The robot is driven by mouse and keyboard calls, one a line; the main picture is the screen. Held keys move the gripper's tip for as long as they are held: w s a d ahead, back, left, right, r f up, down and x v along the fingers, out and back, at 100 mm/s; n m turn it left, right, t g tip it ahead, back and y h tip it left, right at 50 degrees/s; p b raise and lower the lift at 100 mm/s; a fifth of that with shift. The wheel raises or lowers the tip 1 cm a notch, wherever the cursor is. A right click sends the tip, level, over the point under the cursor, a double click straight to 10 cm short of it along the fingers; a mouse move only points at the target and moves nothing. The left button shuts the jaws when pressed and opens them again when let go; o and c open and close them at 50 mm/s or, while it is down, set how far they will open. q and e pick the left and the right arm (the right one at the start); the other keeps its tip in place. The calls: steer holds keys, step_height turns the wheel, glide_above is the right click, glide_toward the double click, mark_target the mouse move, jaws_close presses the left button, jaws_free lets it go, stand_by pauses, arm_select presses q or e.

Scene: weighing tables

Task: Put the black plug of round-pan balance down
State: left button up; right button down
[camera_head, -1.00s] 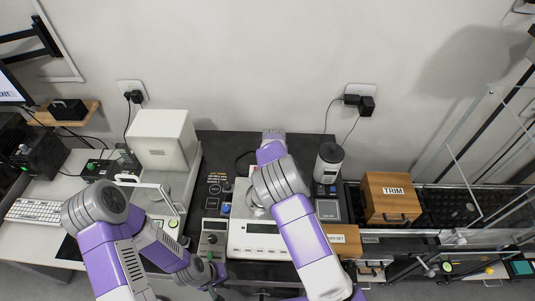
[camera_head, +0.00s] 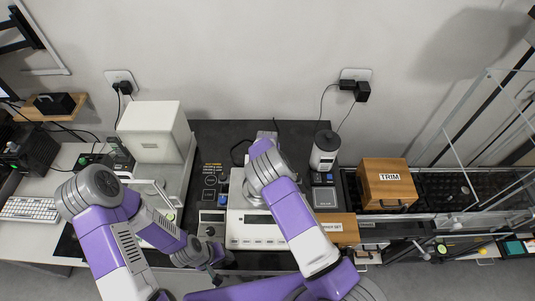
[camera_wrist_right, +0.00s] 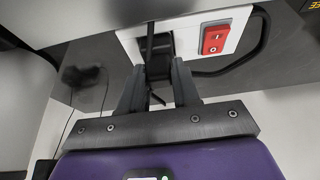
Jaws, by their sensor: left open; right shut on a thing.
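The round-pan balance (camera_head: 258,243) is a white unit with a display and a row of buttons, on the black table. My right forearm covers part of it. My right gripper (camera_wrist_right: 158,74) is shut on the black plug (camera_wrist_right: 157,52), which shows between the fingers in the right wrist view. A white panel with a red switch (camera_wrist_right: 214,39) is right behind the plug; I cannot tell whether the plug touches it. In the head view the right fingertips and the plug are hidden behind my arm. My left gripper (camera_head: 215,276) is open and empty, low in front of the balance's left side.
A small control box (camera_head: 211,226) stands left of the balance. A grey-white canister (camera_head: 325,150) stands at its back right, and a wooden TRIM box (camera_head: 388,184) further right. A black cable (camera_head: 238,152) loops behind the balance. The table's back left is clear.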

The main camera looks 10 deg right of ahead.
steer(key=shift+f+b, duration=0.25)
steer(key=shift+b, duration=0.1)
steer(key=c, duration=0.8)
jaws_free()
steer(key=shift+r+p, duration=0.35)
steer(key=shift+p, duration=0.05)
steer(key=d+v, duration=0.1)
steer(key=v, duration=1)
steer(key=shift+a+r, duration=0.4)
steer(key=shift+a, duration=0.1)
steer(key=shift+s+f, duration=0.1)
steer(key=shift+s, duration=0.15)
